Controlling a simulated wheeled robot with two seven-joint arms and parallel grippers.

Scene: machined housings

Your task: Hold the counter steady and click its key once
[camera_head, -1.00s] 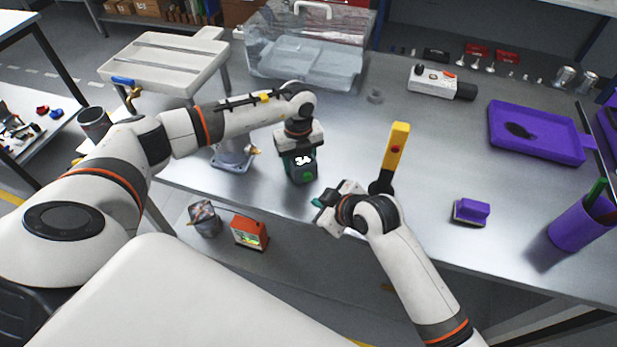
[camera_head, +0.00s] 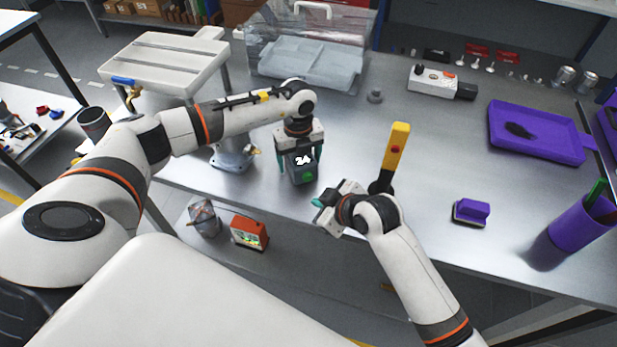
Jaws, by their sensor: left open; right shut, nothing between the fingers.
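The counter (camera_head: 303,174) is a small dark grey block with white digits that look like 24 and a green key low on its front. It stands on the metal bench near the front edge. My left gripper (camera_head: 299,163) is above it, pointing down, open, with its teal fingers apart on either side of the counter's upper part. Whether the fingers touch it I cannot tell. My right gripper (camera_head: 321,202) is shut and empty, just right of and nearer than the counter, its teal tips pointing left and apart from the key.
A yellow-handled tool (camera_head: 396,150) stands behind my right gripper. A purple block (camera_head: 472,211), a purple tray (camera_head: 538,133) and a purple cup (camera_head: 582,225) are to the right. A clear bin (camera_head: 308,60) is behind.

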